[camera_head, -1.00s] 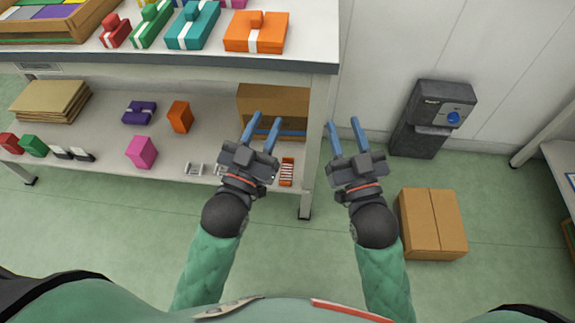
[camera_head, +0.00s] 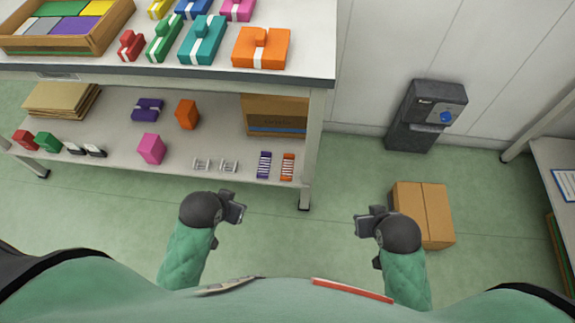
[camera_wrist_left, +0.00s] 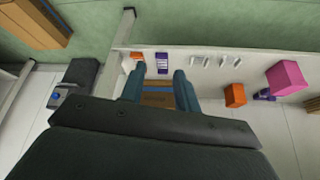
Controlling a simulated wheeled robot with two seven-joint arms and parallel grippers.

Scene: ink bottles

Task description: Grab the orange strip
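The orange strip (camera_head: 287,166), with pale cross bands, sits near the right front corner of the lower shelf, just right of a purple strip (camera_head: 264,165). In the left wrist view the orange strip (camera_wrist_left: 138,56) shows just beyond one fingertip, partly hidden by it, and the purple strip (camera_wrist_left: 162,63) shows beside it. My left gripper (camera_wrist_left: 159,72) is open with nothing between its fingers. In the head view the left gripper (camera_head: 232,207) is in front of the shelf, apart from the strips, its fingers hidden. My right gripper (camera_head: 370,222) is farther right; its fingers do not show.
The upper shelf (camera_head: 200,72) overhangs the lower shelf (camera_head: 190,172). A table leg (camera_head: 310,150) stands right of the strips. Two metal racks (camera_head: 215,165) and a pink box (camera_head: 151,149) are left of them. A cardboard box (camera_head: 424,212) stands on the floor.

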